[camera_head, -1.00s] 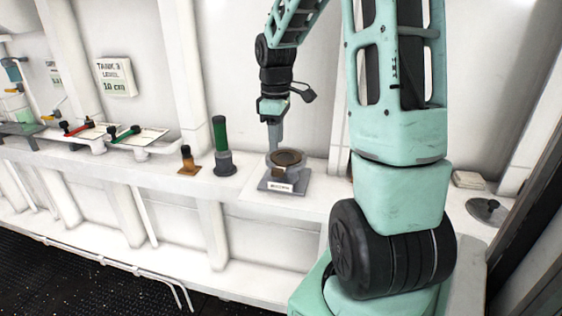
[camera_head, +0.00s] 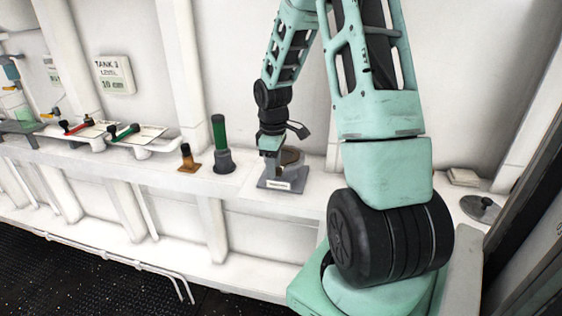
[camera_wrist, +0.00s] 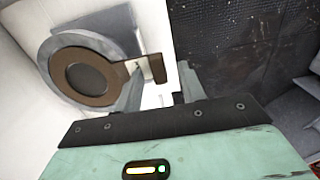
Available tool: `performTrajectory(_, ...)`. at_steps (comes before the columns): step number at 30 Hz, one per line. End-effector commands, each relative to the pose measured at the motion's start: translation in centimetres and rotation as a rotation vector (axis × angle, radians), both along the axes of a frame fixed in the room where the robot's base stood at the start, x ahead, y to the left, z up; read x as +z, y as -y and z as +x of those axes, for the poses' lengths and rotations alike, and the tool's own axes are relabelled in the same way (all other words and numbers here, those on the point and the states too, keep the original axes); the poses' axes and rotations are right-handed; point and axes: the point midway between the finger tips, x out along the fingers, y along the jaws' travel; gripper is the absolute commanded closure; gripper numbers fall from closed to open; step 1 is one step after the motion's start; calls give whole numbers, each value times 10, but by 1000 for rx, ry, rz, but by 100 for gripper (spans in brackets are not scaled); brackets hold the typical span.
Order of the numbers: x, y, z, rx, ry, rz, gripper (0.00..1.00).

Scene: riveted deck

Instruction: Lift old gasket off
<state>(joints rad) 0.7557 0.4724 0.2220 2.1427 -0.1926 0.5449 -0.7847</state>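The old gasket (camera_wrist: 59,74) is a flat brown ring with a tab (camera_wrist: 157,69) on its right side in the wrist view. It lies on the round grey housing (camera_wrist: 48,52), which stands on a square grey base with a label (camera_head: 280,184) on the ledge. In the head view the gasket (camera_head: 292,156) is partly hidden by my gripper (camera_head: 272,155).
A green-topped cylinder (camera_head: 221,145) and a small brown and black fitting (camera_head: 188,160) stand left of the housing. Red (camera_head: 78,128) and green (camera_head: 126,132) handled valves are farther left. A grey lid with a knob (camera_head: 483,207) lies at the right.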

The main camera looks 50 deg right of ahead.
Motion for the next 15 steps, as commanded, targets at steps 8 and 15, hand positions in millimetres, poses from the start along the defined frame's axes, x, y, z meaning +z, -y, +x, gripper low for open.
performTrajectory(8, 0, 0, 0, 0, 0, 0, 100)
performTrajectory(15, 1, 0, 0, 0, 0, 0, 100)
